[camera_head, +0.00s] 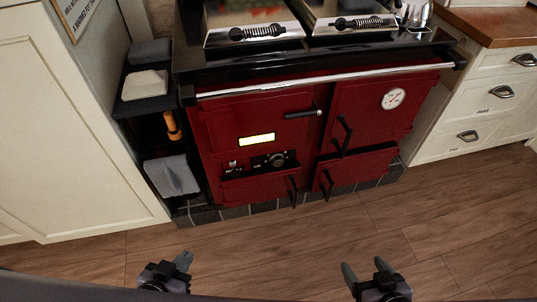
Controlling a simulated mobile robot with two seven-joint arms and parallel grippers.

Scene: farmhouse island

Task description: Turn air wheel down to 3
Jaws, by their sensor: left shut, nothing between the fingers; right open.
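The red range stove (238,112) stands ahead of me. A dark round wheel (276,160), which looks like the air wheel, sits in a recess in the stove's lower left front. Its markings are too small to read, so I cannot tell its setting. A small control (232,168) lies to its left, and a lit yellow panel (256,139) is above. My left gripper (168,267) is shut and empty, low in the view over the floor. My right gripper (364,267) is open and empty, also low. Both are well apart from the stove.
A chrome rail (330,79) crosses the stove front. Black door handles (345,136) stick out. A narrow rack with folded cloths (172,175) is at the left, between white cabinet and stove. White drawers (480,105) stand at right. The wooden floor (290,235) before the stove is clear.

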